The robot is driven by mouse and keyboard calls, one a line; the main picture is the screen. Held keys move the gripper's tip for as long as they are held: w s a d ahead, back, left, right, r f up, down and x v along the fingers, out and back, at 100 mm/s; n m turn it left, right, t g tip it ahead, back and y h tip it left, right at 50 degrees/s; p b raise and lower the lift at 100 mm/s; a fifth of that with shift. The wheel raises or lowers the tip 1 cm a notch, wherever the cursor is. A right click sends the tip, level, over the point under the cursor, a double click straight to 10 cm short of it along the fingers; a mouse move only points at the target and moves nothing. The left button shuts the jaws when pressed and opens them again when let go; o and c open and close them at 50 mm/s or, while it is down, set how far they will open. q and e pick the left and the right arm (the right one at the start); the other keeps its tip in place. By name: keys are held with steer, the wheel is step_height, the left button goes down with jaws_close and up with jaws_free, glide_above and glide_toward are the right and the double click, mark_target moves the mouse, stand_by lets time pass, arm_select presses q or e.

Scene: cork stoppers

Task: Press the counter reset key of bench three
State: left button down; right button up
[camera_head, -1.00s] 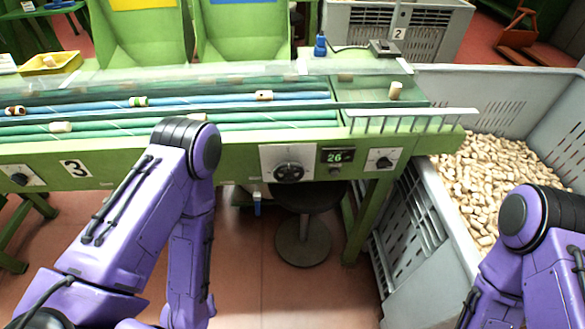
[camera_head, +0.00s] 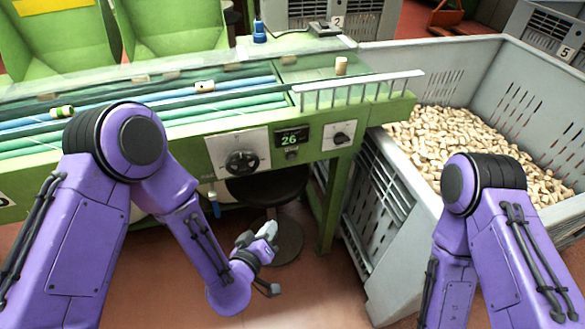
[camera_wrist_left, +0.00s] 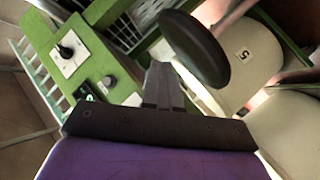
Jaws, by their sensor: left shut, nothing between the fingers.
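The green bench carries a counter display (camera_head: 291,138) reading 26. A small dark key (camera_head: 291,155) sits just below the display; a similar small key (camera_wrist_left: 108,82) shows beside the display in the left wrist view. My left gripper (camera_head: 268,232) is shut and empty, below the bench front, pointing up and right, apart from the key. Its closed fingers (camera_wrist_left: 163,85) show in the left wrist view with the panel off to their left. My right arm is at the lower right; its gripper is out of view.
A large knob (camera_head: 242,163) is left of the display and a smaller knob (camera_head: 341,136) is right of it. A dark stool (camera_head: 262,190) stands under the bench. A grey crate (camera_head: 395,195) of corks stands at the right. Clear floor lies below.

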mark_target(293, 158)
arm_select(q)
steer(key=w+d+r+t+h+b, duration=0.1)
steer(key=w+d+r+t+h, duration=0.2)
steer(key=d+r, duration=0.5)
steer(key=shift+d+r+h+b, duration=0.4)
steer(key=shift+r+h, duration=0.2)
arm_select(e)
step_height(293, 158, down, 3)
steer(key=shift+r, duration=0.1)
arm_select(q)
steer(key=w+a+p, duration=0.1)
steer(key=w+a, duration=0.1)
steer(key=w, duration=0.6)
steer(key=shift+w+a, duration=0.15)
steer(key=shift+a, duration=0.25)
arm_select(e)
steer(key=shift+r, duration=0.6)
arm_select(q)
steer(key=shift+w+a, duration=0.15)
steer(key=shift+w, duration=0.25)
